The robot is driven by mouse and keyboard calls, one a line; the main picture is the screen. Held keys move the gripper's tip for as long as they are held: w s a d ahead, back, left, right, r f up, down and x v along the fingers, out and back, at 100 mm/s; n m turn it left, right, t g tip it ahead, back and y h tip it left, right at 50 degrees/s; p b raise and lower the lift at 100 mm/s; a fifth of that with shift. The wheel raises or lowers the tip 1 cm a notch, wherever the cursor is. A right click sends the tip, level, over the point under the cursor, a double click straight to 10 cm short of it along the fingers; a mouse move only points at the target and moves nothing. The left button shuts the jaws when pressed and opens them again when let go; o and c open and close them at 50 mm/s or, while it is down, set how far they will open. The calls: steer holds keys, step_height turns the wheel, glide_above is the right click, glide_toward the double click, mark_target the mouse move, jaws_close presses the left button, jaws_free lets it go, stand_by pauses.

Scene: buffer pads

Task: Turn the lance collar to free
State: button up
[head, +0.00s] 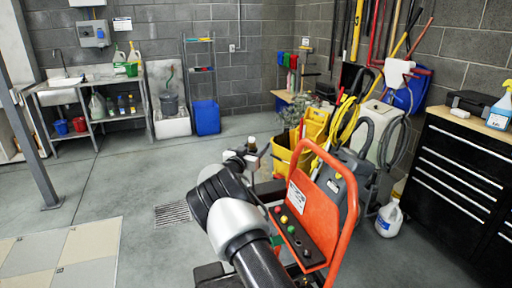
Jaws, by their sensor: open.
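I cannot make out the lance collar in the head view. An orange machine (326,192) with a tubular handle and a dark button panel (297,238) stands just right of my arm. My arm reaches up from the bottom middle. My gripper (256,161) is small and partly hidden at the far end of my arm, left of the yellow mop bucket (281,158). Its jaws are open. A small dark bottle (252,145) shows right by the jaws, and I cannot tell whether they touch it.
A black drawer cabinet (455,180) stands at the right, with a white jug (390,219) on the floor before it. Long-handled tools and a yellow hose (346,124) are at the back wall. A sink bench (95,108) and blue bin (206,117) stand back left.

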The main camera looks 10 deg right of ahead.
steer(key=c, duration=1)
steer(key=shift+c, duration=0.2)
